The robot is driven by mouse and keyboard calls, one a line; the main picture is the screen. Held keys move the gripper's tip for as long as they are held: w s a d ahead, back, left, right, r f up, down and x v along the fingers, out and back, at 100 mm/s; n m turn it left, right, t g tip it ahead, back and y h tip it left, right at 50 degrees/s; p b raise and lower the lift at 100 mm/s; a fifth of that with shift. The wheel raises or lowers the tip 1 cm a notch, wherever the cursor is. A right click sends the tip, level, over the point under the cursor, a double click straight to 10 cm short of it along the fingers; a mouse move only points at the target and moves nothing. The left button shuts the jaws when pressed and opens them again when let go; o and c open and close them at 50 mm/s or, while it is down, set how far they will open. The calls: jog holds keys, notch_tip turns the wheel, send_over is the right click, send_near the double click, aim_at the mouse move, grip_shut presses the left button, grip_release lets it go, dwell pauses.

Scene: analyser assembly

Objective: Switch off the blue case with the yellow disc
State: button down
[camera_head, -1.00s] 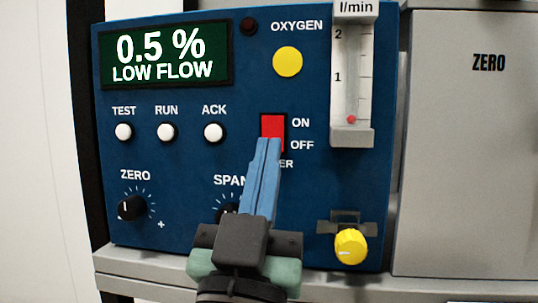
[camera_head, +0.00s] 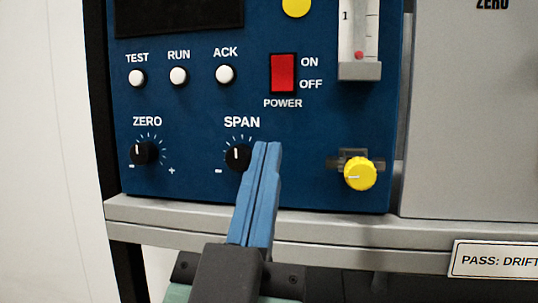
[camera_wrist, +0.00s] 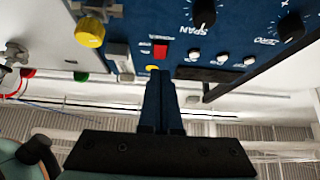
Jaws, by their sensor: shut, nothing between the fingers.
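The blue case (camera_head: 200,105) stands on a grey shelf, with the yellow disc (camera_head: 297,6) cut by the top edge of the head view. Its display (camera_head: 180,15) is dark in the part that shows. The red power switch (camera_head: 283,73) sits between the disc and the POWER label, beside ON and OFF marks; it also shows in the wrist view (camera_wrist: 160,50). My gripper (camera_head: 267,146) is shut and empty, its blue fingertips below the switch, near the SPAN knob (camera_head: 238,156). In the wrist view the fingers (camera_wrist: 160,75) cover part of the disc.
White TEST, RUN and ACK buttons (camera_head: 178,75) lie left of the switch. A ZERO knob (camera_head: 144,152) is lower left, a yellow knob (camera_head: 360,174) lower right. The flow tube (camera_head: 359,40) stands right of the switch. A grey cabinet (camera_head: 470,120) adjoins the case.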

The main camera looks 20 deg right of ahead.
jog(key=b+v, duration=0.1)
jog(key=v, duration=0.1)
jog(key=shift+s+a+f, duration=0.2)
jog(key=shift+s+f, duration=0.05)
jog(key=shift+s, duration=0.1)
jog(key=a+r+n+t+y, duration=0.6)
jog(key=a+y, duration=0.5)
jog(key=y, duration=0.3)
jog(key=shift+r+n, duration=0.5)
jog(key=shift+r, duration=0.3)
jog(key=shift+d, duration=0.1)
